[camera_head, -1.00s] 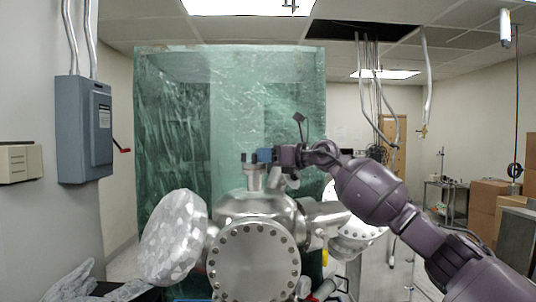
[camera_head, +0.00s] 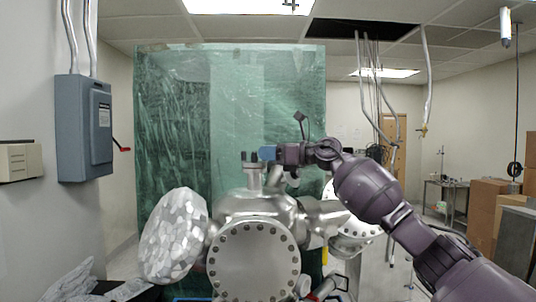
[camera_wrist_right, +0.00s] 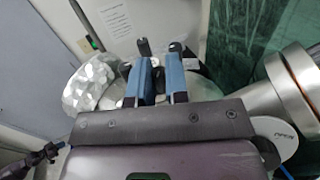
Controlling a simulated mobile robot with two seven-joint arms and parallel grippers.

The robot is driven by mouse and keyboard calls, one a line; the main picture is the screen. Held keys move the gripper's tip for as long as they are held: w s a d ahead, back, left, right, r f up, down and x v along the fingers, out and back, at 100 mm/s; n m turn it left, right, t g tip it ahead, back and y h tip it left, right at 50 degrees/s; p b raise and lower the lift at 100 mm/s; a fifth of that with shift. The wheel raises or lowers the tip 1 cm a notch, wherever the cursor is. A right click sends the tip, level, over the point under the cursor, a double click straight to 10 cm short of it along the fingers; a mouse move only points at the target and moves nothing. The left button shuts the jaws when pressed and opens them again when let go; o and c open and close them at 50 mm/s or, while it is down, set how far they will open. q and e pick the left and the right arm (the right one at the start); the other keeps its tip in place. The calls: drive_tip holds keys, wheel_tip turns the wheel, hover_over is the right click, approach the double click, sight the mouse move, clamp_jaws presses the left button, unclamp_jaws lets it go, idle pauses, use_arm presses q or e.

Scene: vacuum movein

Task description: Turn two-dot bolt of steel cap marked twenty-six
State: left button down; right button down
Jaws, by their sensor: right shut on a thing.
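A small steel cap (camera_head: 253,165) with dark upright bolts stands on top of the steel vessel (camera_head: 232,208). My right gripper (camera_head: 264,153) has blue fingers and is at the cap's bolts from the right. In the wrist view the right gripper (camera_wrist_right: 160,66) is shut on a bolt, mostly hidden by the fingers. Two dark bolt tops, one a left bolt (camera_wrist_right: 143,46), show just beyond the fingertips. Dot marks and the number cannot be read.
A large bolted flange (camera_head: 253,262) faces me below the cap. A foil-wrapped disc (camera_head: 174,236) stands at its left. A green translucent curtain (camera_head: 230,110) hangs behind. A grey switch box (camera_head: 84,128) is on the left wall. Air above the cap is clear.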

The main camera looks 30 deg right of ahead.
drive_tip(key=n+g+y, duration=0.2)
drive_tip(key=g, duration=0.1)
drive_tip(key=n+g+y, duration=0.3)
drive_tip(key=shift+w+d+g, duration=0.15)
drive_tip(key=shift+g, duration=0.15)
drive_tip(key=shift+n+g+y, duration=0.4)
drive_tip(key=shift+n+g, duration=0.1)
drive_tip(key=shift+n, duration=0.1)
drive_tip(key=c, duration=1.1)
unclamp_jaws()
drive_tip(key=v, duration=1)
drive_tip(key=shift+s+d, duration=0.2)
drive_tip(key=shift+d, duration=0.15)
drive_tip(key=shift+f, duration=0.1)
